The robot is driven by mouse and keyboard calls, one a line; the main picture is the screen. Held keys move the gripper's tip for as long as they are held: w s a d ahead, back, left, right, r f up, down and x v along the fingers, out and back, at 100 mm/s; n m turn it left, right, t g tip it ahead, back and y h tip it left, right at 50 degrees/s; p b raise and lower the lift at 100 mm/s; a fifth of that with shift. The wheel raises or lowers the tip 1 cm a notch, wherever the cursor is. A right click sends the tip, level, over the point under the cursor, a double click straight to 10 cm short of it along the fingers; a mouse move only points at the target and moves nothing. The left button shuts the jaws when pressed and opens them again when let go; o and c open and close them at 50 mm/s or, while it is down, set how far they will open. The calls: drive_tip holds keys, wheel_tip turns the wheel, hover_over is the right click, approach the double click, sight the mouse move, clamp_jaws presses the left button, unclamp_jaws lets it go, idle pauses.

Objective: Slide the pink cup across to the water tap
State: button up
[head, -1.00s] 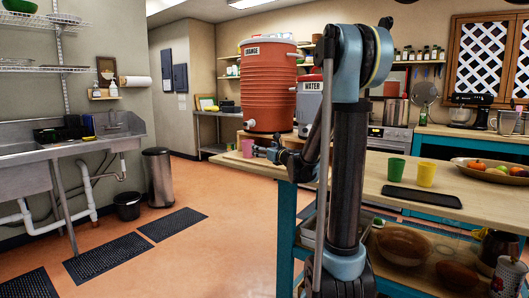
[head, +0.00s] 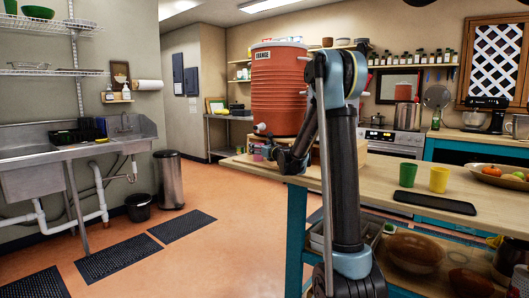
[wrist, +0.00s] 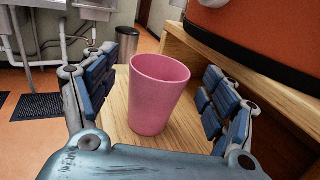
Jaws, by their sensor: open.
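The pink cup (wrist: 152,95) stands upright and empty on the wooden counter in the wrist view. It is between the two blue-padded fingers of my gripper (wrist: 163,72), which are open, with a visible gap on each side. In the head view the cup (head: 257,153) is small and partly covered, near the counter's far left end, with my gripper (head: 265,149) at it. The orange dispenser (head: 278,88), labelled ORANGE, stands behind it.
A wooden riser (wrist: 183,60) under the dispenser lies close right of my gripper. The counter's left edge is close to the cup. A green cup (head: 407,174), a yellow cup (head: 439,179), a black tablet (head: 435,203) and a fruit bowl (head: 500,180) are further right.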

drive_tip(key=shift+x, duration=1.35)
drive_tip(key=shift+c, duration=0.6)
drive_tip(key=c, duration=1.1)
